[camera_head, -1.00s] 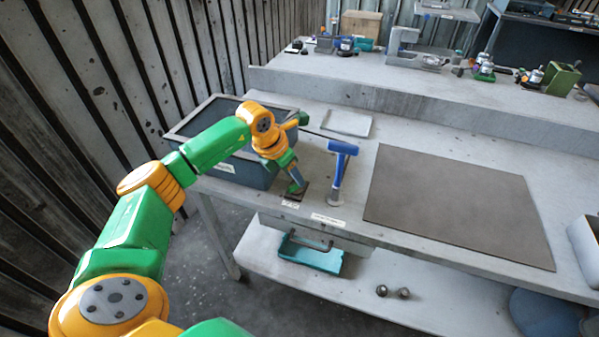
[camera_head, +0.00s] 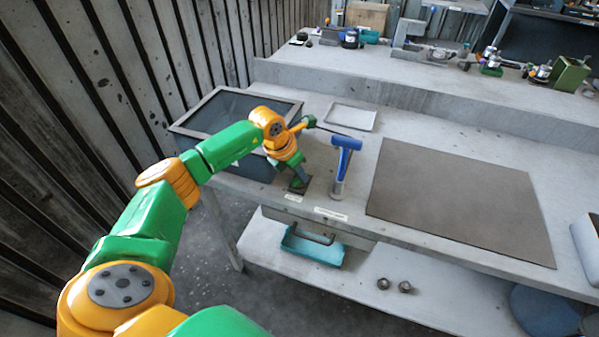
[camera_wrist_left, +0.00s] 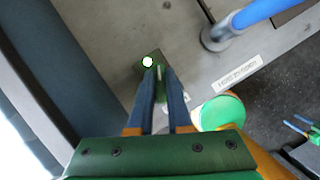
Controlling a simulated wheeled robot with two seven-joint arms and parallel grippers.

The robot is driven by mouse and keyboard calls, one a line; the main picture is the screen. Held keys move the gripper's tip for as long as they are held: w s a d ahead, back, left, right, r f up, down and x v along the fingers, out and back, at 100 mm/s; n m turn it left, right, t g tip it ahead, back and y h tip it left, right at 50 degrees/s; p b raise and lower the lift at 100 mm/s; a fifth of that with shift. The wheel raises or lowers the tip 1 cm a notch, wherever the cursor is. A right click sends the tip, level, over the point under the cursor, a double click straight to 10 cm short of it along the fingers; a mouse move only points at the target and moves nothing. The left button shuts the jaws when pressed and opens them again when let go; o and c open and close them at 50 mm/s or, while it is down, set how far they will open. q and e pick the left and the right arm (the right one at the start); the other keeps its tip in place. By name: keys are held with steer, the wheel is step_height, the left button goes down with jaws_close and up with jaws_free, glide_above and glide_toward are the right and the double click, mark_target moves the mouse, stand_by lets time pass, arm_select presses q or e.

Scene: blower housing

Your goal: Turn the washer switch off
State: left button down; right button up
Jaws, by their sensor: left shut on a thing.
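The washer switch (camera_wrist_left: 143,69) is a small dark green plate with a bright round white spot and a short lever, set at the front edge of the bench. In the head view its dark base (camera_head: 305,187) shows beside my left gripper (camera_head: 297,184). In the left wrist view, the blue fingers of my left gripper (camera_wrist_left: 159,74) are close together, shut on the switch lever beside the white spot. The fingertips partly hide the lever, so I cannot tell its exact position.
A blue-headed tool (camera_head: 345,144) stands upright just right of the switch. A dark blue bin (camera_head: 249,164) is to the left, a shallow light tray (camera_head: 351,116) behind. A flat brown mat (camera_head: 455,200) lies right. A teal tray (camera_head: 312,249) is below the bench.

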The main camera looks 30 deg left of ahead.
arm_select(q)
steer(key=shift+n+y, duration=0.5)
steer(key=shift+n, duration=0.7)
steer(key=n+y, duration=0.1)
steer(key=n, duration=0.1)
steer(key=shift+n, duration=0.4)
steer(key=n+y+b, duration=0.1)
steer(key=n, duration=0.3)
steer(key=shift+y+b, duration=0.3)
steer(key=shift+a+n+g+y+b, duration=0.1)
steer(key=shift+n+g+y+b, duration=0.3)
steer(key=shift+n, duration=1)
steer(key=c, duration=0.9)
jaws_free()
steer(key=shift+o, duration=0.2)
